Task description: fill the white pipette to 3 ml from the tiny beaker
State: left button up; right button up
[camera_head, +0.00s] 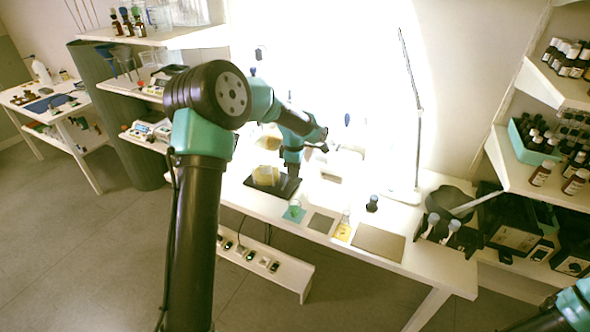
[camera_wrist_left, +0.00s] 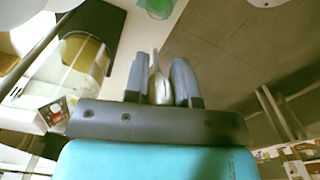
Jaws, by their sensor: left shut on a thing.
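My left gripper (camera_head: 292,172) is above the white bench, over the dark plate's right end. In the left wrist view the left gripper (camera_wrist_left: 163,80) is shut on a slim whitish thing, which looks like the white pipette (camera_wrist_left: 156,88); its tip and scale cannot be read. A small vessel with green content, likely the tiny beaker (camera_head: 295,205), stands on a teal mat in front of the gripper. A green round shape (camera_wrist_left: 158,5) at the top of the left wrist view may be the same beaker. The right gripper is out of view.
A container with yellow content (camera_head: 265,175) is on the dark plate (camera_head: 287,189). To the right are a grey mat (camera_head: 321,223), a flask (camera_head: 346,218) on a yellow mat, a brown mat (camera_head: 379,243) and a lamp stand (camera_head: 403,196). A black box (camera_head: 510,222) stands farther right.

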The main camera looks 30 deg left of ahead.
pick_arm(q)
jog(key=shift+h, duration=0.3)
notch_tip(320, 180, down, 11)
jog(key=t+h, duration=0.1)
jog(key=h, duration=0.2)
jog(key=shift+w+d+r, duration=0.15)
jog(key=shift+d+r, duration=0.05)
jog(key=shift+d, duration=0.2)
dwell(1.3)
jog(key=shift+c, duration=0.2)
jog(key=shift+c, duration=1.3)
